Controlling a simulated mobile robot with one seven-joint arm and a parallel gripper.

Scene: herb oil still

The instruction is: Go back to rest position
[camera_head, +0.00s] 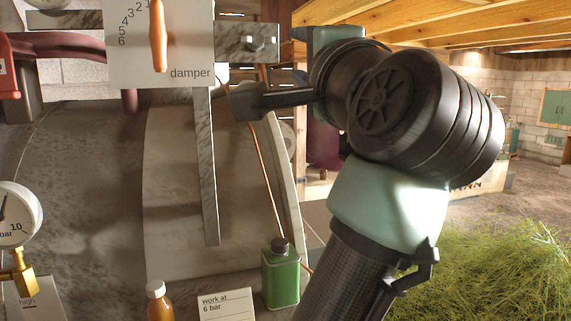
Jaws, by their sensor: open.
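My gripper (240,101) shows as a dark jaw at the end of my arm, seen side-on, in the upper middle of the view. It is open and empty. It points left, in front of the still's grey drum and below right of the white damper plate (185,68). My arm rises from the bottom centre and bends left at the top, hiding part of the background.
The grey drum (80,150) fills the left side. A pressure gauge (16,215) stands at the left edge. A green bottle (281,275), an amber bottle (158,302) and a "work at 6 bar" card (226,306) stand below. Green herbs (500,275) lie at lower right.

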